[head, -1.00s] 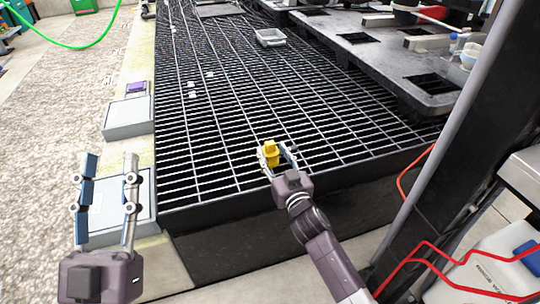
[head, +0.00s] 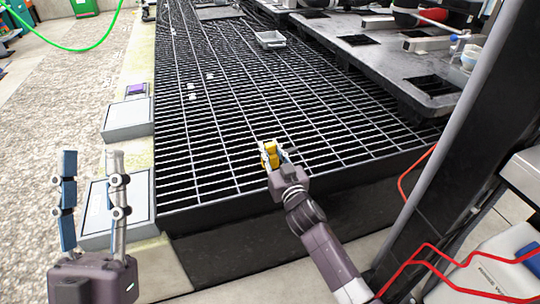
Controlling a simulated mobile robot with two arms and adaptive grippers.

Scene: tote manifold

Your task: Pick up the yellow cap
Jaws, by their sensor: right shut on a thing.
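The yellow cap (head: 269,150) is at the near part of the black metal grating, in the middle of the head view. My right gripper (head: 272,158) is shut on it, with a finger on either side, and its lower part is partly hidden by the gripper. I cannot tell whether the cap still touches the grating. My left gripper (head: 91,185) is open and empty at the lower left, in front of a grey box lid.
The black grating (head: 220,130) is mostly clear, with small white bits at its left. A grey tray (head: 270,39) lies at the far side. Red tubing (head: 440,262) and a dark post (head: 445,150) are at lower right.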

